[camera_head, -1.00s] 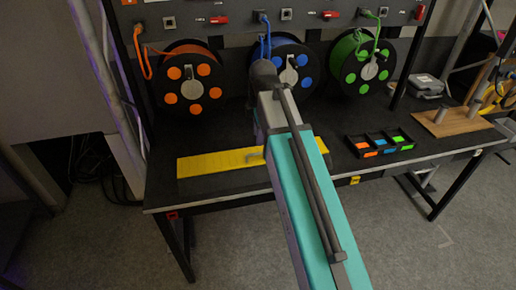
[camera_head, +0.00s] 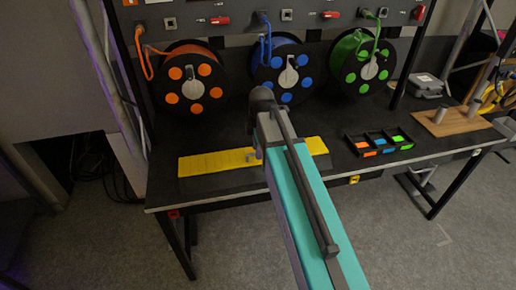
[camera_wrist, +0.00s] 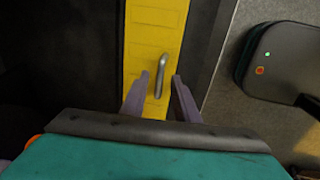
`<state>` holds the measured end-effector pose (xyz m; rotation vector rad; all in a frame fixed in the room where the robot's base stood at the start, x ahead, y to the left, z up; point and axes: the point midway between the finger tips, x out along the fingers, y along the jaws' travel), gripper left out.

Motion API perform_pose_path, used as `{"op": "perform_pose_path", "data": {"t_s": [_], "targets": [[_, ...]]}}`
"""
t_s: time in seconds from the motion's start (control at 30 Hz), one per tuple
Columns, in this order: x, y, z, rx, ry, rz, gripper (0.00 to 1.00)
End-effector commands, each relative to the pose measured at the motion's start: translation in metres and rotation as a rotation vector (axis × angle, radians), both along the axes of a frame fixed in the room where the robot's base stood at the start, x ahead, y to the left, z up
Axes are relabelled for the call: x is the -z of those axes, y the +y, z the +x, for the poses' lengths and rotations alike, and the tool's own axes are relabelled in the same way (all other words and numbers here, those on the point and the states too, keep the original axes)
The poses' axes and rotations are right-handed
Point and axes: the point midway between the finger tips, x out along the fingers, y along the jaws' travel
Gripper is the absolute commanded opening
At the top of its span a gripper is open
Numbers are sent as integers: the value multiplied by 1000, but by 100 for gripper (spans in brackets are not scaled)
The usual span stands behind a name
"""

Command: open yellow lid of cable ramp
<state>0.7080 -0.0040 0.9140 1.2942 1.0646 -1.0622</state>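The yellow lid (camera_head: 214,163) lies flat and closed on the black cable ramp (camera_head: 317,160) at the front edge of the bench, partly hidden by my arm. In the wrist view the yellow lid (camera_wrist: 155,30) runs away from me, with a grey metal bar handle (camera_wrist: 162,72) on it. My gripper (camera_wrist: 161,76) is open, one finger on each side of the handle in the picture. I see no clear contact, and cannot tell how far above the lid the fingertips are. In the head view my arm hides most of the gripper.
Orange (camera_head: 190,80), blue (camera_head: 284,70) and green (camera_head: 364,65) cable reels stand behind on the bench. A black tray (camera_head: 378,142) with coloured pieces lies right of the ramp. A wooden board with posts (camera_head: 452,121) is farther right.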

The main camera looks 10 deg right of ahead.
Motion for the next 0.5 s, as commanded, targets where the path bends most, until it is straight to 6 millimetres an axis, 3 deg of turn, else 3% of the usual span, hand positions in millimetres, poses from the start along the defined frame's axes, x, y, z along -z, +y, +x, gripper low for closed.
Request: {"op": "perform_pose_path", "data": {"t_s": [0.33,0.5], "targets": [[1,-1,0,1,-1,0,26],[1,-1,0,2,-1,0,0]]}}
